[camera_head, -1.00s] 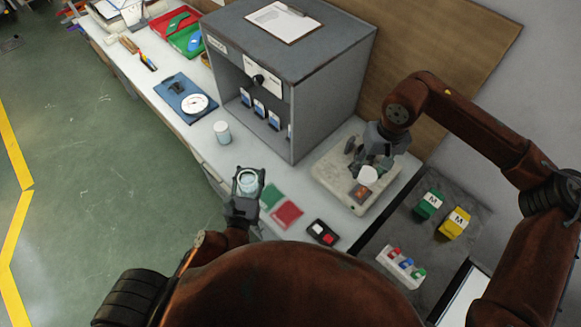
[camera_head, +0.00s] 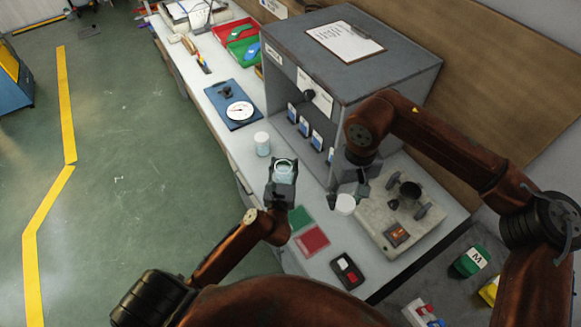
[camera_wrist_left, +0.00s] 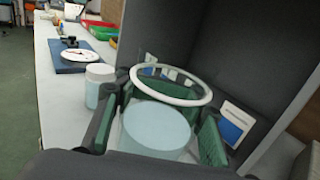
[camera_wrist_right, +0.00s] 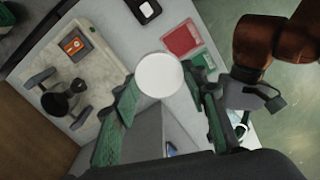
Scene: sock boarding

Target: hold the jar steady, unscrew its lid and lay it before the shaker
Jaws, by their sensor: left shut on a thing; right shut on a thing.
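The open jar (camera_head: 284,168), pale blue with a white rim, is upright in my left gripper (camera_head: 282,184), which is shut around it. In the left wrist view its open mouth (camera_wrist_left: 170,84) faces up between the fingers. The round white lid (camera_head: 345,205) is off the jar, in the fingertips of my right gripper (camera_head: 349,191). The lid (camera_wrist_right: 160,75) also shows in the right wrist view, held flat above the table. The beige shaker (camera_head: 385,228), with a dark knob and clamps, stands just right of the lid.
A second, lidded jar (camera_head: 262,144) stands behind the left gripper. Green and red mats (camera_head: 312,240) and a small dark box (camera_head: 347,270) lie at the front. A grey cabinet (camera_head: 390,90) rises behind. Bare white table shows left of the shaker.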

